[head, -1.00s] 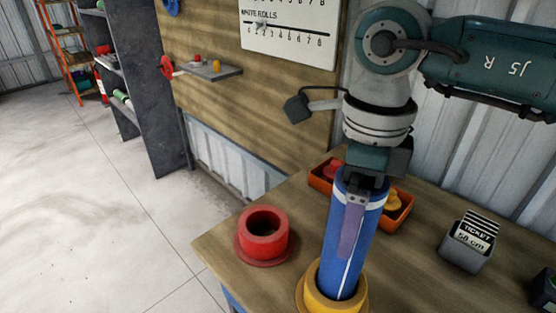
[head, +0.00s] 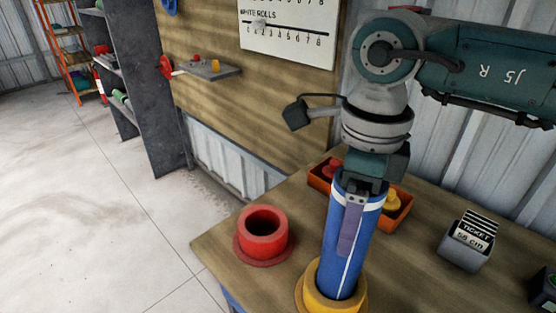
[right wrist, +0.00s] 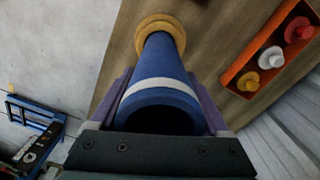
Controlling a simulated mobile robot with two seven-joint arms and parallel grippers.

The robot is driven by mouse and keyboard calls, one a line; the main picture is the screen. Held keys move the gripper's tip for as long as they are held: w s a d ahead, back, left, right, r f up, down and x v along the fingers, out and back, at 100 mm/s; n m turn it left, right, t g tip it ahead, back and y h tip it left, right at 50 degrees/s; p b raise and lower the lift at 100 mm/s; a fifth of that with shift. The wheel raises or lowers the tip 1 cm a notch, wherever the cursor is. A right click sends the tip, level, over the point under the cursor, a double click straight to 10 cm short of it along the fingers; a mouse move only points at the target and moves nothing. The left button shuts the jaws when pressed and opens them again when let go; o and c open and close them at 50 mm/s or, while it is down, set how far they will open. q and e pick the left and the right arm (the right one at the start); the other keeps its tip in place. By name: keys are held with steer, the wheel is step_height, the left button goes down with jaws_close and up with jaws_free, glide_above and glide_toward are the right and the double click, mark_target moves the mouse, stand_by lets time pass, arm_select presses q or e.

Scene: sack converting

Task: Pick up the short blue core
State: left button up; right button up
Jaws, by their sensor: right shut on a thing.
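The short blue core (head: 340,250) is a blue tube with a white band near its top and a pale line down its side. It stands close to upright with its lower end in the yellow ring holder (head: 313,291) on the table. My right gripper (head: 352,225) comes from above and is shut on the core's upper part, its purple fingers along the wall. In the right wrist view, the core (right wrist: 163,70) runs between both fingers down to the yellow holder (right wrist: 160,25). My left gripper is not in view.
An empty red ring holder (head: 263,236) stands on the table (head: 400,270) left of the core. Behind is an orange tray (head: 320,180) with red, white and yellow pieces (right wrist: 271,57). A ticket block (head: 468,242) stands at right. A wooden wall is behind the table.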

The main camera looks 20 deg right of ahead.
jaws_close()
steer(key=shift+r, duration=0.1)
